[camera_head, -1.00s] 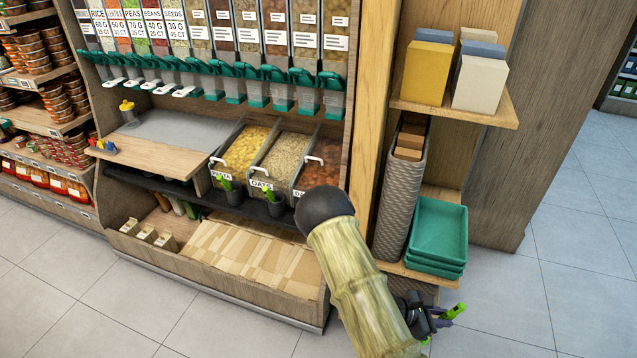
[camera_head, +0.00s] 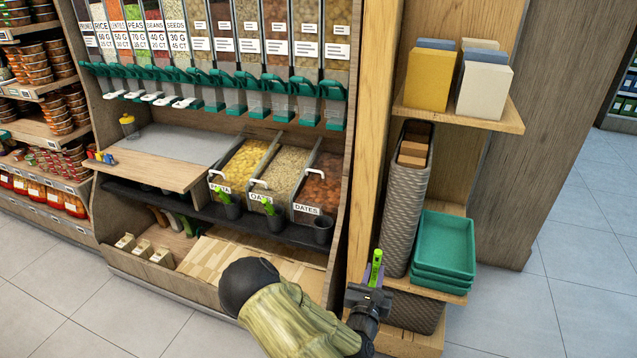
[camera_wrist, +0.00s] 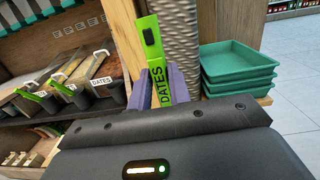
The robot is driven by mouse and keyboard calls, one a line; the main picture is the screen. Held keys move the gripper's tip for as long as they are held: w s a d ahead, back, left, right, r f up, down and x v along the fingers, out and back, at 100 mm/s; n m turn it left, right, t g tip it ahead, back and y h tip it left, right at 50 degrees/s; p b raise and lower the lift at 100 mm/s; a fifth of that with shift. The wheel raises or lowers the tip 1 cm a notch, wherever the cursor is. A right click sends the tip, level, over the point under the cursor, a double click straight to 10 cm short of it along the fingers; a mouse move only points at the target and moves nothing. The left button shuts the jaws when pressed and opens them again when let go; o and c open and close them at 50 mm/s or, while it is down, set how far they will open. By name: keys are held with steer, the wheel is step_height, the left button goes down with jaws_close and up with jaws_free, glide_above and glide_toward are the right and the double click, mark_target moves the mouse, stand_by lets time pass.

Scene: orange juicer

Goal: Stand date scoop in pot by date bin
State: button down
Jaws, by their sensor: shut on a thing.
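My gripper (camera_head: 374,284) is shut on the green date scoop (camera_head: 376,266), beside the wooden post right of the bins. In the wrist view the scoop (camera_wrist: 154,62) stands nearly upright between the purple fingers (camera_wrist: 164,88), with DATES written on it. Its lower end is hidden by my gripper. The date bin (camera_head: 322,185), labelled DATES, is the rightmost bin and holds brown fruit. A dark pot (camera_head: 323,231) stands in front of it, with no scoop showing in it. My gripper is apart from the pot, to its right and lower in the picture.
Two other pots (camera_head: 230,207) hold green scoops in front of the bins to the left. A wooden post (camera_head: 367,150) and a tall woven basket (camera_head: 403,205) stand close to my gripper. Green trays (camera_head: 443,245) are stacked at right. Dispensers hang above the bins.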

steer(key=s+a+r+m+g+h, duration=0.3)
steer(key=s+a+h, duration=0.1)
steer(key=a, duration=0.3)
steer(key=s+a+r+m+g+h, duration=0.2)
steer(key=s+a+r+m+h, duration=0.1)
steer(key=s+a, duration=0.3)
steer(key=shift+a+r+g+h, duration=0.15)
steer(key=shift+a+g+h, duration=0.25)
steer(key=shift+a+h, duration=0.4)
